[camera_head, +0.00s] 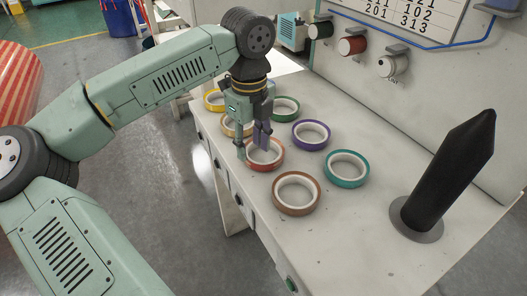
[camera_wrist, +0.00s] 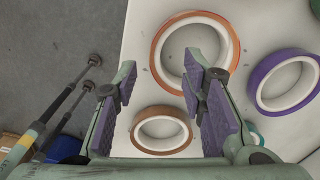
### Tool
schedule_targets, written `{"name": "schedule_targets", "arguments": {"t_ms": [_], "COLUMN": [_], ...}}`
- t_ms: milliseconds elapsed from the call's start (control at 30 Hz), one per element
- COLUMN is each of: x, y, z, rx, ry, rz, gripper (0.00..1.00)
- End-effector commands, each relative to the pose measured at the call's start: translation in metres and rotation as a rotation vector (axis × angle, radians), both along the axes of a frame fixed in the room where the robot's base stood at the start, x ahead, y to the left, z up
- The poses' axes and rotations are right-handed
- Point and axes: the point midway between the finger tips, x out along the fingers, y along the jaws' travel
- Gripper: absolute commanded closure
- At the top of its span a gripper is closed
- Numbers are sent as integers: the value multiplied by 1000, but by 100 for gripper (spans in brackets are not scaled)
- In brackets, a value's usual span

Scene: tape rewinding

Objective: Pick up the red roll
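The red roll (camera_head: 264,168) lies flat near the left edge of the white table, with a white inner ring. In the wrist view it is the large orange-red ring (camera_wrist: 160,38) at upper middle. My gripper (camera_head: 253,150) is open and points down at this roll. In the wrist view my gripper (camera_wrist: 163,78) has its fingers well apart. One finger is left of the roll, and the other overlaps its opening and lower rim. Nothing is between the pads. I cannot tell the height of the fingertips above the table.
Close by lie a brown roll (camera_head: 297,208), a purple roll (camera_head: 310,146), a teal roll (camera_head: 347,182), a green roll (camera_head: 287,117) and yellow rolls (camera_head: 213,107). A tall black cone (camera_head: 450,175) stands on the right. The table's front right is clear.

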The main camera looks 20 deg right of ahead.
Motion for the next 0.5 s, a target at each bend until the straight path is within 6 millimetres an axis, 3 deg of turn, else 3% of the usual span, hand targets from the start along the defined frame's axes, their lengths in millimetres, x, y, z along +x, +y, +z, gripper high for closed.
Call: {"name": "schedule_targets", "arguments": {"t_ms": [233, 500], "x": [0, 0], "y": [4, 4], "z": [-33, -41], "rx": [-2, -1], "ry": [4, 0], "rz": [-2, -2], "gripper": [62, 62]}}
